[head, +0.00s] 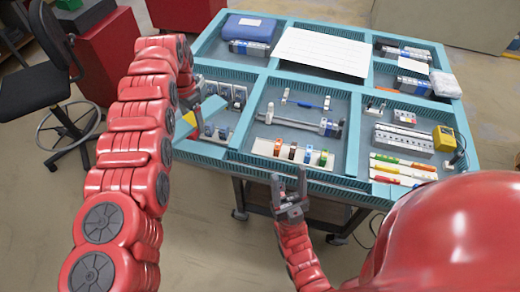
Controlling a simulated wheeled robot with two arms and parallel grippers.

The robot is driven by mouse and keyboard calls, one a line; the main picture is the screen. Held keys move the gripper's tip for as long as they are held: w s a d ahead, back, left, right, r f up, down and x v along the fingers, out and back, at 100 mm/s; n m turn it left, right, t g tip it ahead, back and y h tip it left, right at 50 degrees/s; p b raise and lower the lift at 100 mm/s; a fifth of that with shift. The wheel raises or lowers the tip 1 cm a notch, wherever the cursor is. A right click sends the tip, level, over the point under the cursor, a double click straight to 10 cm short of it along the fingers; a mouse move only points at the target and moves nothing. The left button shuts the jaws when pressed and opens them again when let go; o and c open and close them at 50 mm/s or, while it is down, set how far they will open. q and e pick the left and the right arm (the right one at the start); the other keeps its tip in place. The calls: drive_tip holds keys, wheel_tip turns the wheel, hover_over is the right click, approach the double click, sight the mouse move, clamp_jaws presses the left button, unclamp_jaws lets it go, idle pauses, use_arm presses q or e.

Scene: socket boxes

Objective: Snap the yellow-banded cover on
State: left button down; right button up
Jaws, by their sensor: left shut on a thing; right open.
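My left gripper (192,101) is over the front left compartment of the blue tray table, partly hidden behind my own red arm. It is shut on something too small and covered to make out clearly. A small yellow patch (189,118) shows just below it; I cannot tell whether this is the yellow-banded cover. Several grey socket boxes (238,97) stand in a row in that compartment, to the right of the gripper. My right gripper (289,194) is open and empty in front of the table's front edge, fingers pointing up.
A pale strip (265,145) with several colour-banded pieces lies in the front middle compartment, near a rail (305,122). A white sheet (322,52) lies behind. The right compartment holds a grey block (403,139), a yellow device (444,138) and coloured tools (400,170). Raised blue walls divide the compartments.

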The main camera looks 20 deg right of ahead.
sight(205, 119)
use_arm(q)
drive_tip(key=shift+s+d+f+m, duration=0.2)
drive_tip(key=shift+s+d+m, duration=0.1)
drive_tip(key=shift+d+m, duration=0.3)
drive_tip(key=shift+d+f, duration=0.15)
drive_tip(key=shift+d, duration=0.1)
drive_tip(key=shift+s+d+f+m+p, duration=0.1)
drive_tip(key=shift+s+d+m+p, duration=0.05)
drive_tip(key=shift+d+m+p, duration=0.25)
drive_tip(key=shift+s+d+f, duration=0.15)
drive_tip(key=shift+d+f, duration=0.15)
drive_tip(key=shift+d, duration=0.2)
drive_tip(key=d+m, duration=0.1)
drive_tip(key=s+d+f+m, duration=0.1)
drive_tip(key=shift+d+p, duration=0.3)
drive_tip(key=shift+p, duration=0.1)
drive_tip(key=shift+s+f, duration=0.1)
drive_tip(key=shift+m, duration=0.3)
